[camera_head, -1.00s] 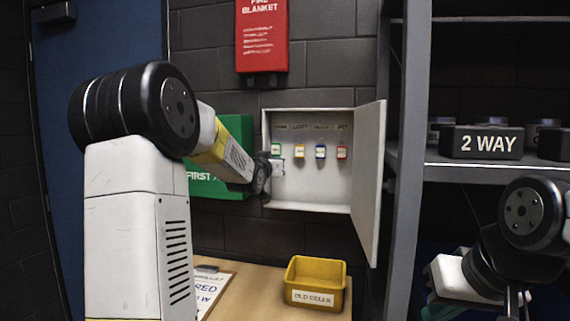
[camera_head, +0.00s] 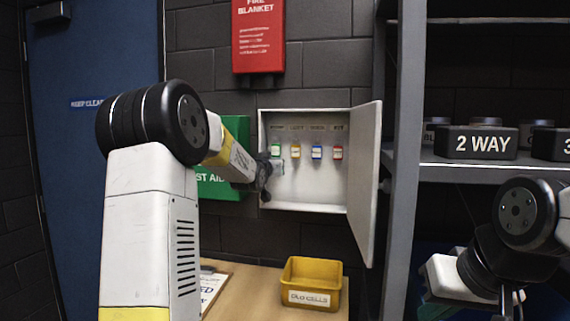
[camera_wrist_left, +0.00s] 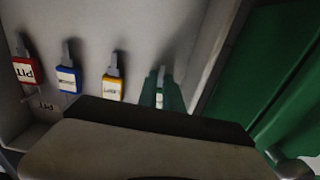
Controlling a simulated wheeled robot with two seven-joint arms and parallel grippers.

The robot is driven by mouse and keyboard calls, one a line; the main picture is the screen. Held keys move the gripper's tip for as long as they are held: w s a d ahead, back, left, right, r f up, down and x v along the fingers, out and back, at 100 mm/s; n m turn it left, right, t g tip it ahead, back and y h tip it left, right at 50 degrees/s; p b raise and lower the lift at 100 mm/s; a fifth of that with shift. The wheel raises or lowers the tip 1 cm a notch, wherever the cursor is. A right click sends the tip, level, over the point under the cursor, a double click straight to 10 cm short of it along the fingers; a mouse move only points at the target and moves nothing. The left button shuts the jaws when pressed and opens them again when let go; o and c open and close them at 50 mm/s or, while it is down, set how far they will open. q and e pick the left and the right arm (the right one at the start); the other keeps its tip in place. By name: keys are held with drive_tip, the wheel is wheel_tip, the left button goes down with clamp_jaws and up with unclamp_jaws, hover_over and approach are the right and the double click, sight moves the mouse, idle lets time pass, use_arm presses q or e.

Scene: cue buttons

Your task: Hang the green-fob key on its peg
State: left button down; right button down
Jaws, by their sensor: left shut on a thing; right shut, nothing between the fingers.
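The green-fob key (camera_head: 276,150) is at the left end of the row inside the open white key cabinet (camera_head: 310,206). My left gripper (camera_head: 277,167) reaches in from the left and is shut on this key. In the left wrist view the green fob (camera_wrist_left: 159,98) sits between the green fingers, metal key end pointing away toward the back panel. Whether the key is on its peg cannot be told; the peg is not clear. My right gripper (camera_head: 437,308) is shut and empty at the lower right, partly hidden by its own arm.
Keys with yellow (camera_head: 295,151), blue (camera_head: 316,152) and red (camera_head: 337,152) fobs hang alongside. The cabinet door (camera_head: 366,180) stands open on the right. A green first aid box (camera_head: 215,185) is close left. A yellow bin (camera_head: 313,272) is on the bench below.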

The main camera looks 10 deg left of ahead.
idle(0.4)
use_arm(q)
drive_tip(key=c, duration=1.4)
unclamp_jaws()
drive_tip(key=shift+c, duration=0.2)
drive_tip(key=s+d+f+g, duration=0.2)
drive_tip(key=s+f+g, duration=0.2)
drive_tip(key=s, duration=1.1)
drive_tip(key=s+d+f+g+h, duration=0.1)
drive_tip(key=s+d+f+g, duration=0.2)
drive_tip(key=s, duration=1.3)
drive_tip(key=s+d+f+g, duration=0.3)
drive_tip(key=s+f, duration=0.5)
drive_tip(key=s, duration=0.7)
drive_tip(key=shift+s+f+g+h, duration=0.2)
drive_tip(key=shift+s+g+h, duration=0.15)
drive_tip(key=shift+g, duration=0.55)
